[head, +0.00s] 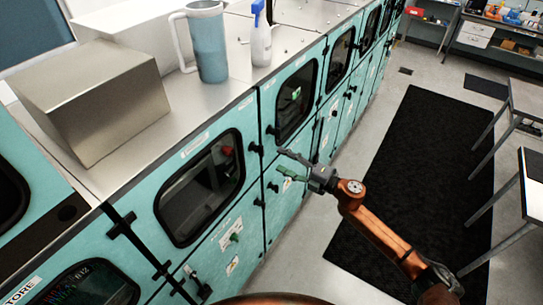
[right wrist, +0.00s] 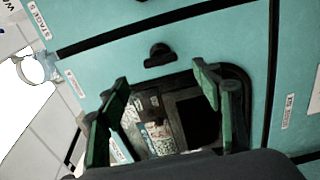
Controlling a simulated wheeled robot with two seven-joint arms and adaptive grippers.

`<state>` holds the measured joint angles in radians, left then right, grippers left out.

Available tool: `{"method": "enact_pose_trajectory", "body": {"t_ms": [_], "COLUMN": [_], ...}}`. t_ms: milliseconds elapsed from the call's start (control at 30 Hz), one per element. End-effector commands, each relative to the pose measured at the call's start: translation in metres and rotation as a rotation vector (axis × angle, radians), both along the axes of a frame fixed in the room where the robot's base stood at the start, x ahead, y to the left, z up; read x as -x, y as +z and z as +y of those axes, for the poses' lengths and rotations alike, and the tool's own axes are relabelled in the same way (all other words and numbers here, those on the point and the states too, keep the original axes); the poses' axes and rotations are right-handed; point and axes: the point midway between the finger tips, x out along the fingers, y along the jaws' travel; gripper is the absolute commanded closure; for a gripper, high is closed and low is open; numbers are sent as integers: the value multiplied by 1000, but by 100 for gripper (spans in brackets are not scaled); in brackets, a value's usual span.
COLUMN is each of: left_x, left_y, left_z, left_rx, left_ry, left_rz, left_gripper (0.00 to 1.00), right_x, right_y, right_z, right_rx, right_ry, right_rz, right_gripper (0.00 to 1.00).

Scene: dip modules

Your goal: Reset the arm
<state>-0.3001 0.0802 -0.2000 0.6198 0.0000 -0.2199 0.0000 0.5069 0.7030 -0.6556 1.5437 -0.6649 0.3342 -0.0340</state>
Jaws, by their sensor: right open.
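My right gripper (head: 290,165) reaches in from the lower right on an orange arm in the head view. It is in front of the teal cabinet (head: 250,205) doors, near their dark knobs. In the right wrist view its two green fingers (right wrist: 160,105) are spread wide with nothing between them. Beyond them is a teal door with a dark knob (right wrist: 160,54) and a dark window opening (right wrist: 197,118). I cannot tell whether the fingers touch the cabinet. My left gripper is not in view.
On the metal counter stand a steel box (head: 95,100), a blue pitcher (head: 207,45) and a spray bottle (head: 261,38). A black mat (head: 420,180) lies on the floor to the right. Tables (head: 525,100) stand at the right edge.

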Motion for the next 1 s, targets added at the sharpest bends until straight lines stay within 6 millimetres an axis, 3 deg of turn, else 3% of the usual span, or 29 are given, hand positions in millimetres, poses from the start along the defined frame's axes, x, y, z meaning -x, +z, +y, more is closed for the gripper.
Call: {"method": "enact_pose_trajectory", "body": {"t_ms": [200, 767, 867, 967, 1000], "left_x": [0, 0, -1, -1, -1], "left_y": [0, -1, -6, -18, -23], "left_z": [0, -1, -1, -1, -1], "left_rx": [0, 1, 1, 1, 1], "left_ry": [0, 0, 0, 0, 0], "left_rz": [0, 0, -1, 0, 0], "left_gripper": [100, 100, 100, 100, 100], "right_x": [12, 12, 5, -9, -15], "right_y": [0, -3, -22, -65, -89], "right_z": [-16, -19, -28, -50, -62], "right_rx": [0, -3, -23, -68, -90], "right_ry": [0, -4, -38, -115, -155], "right_rz": [0, 4, 39, 115, 155], "right_gripper": [41, 41, 41, 41, 41]}}
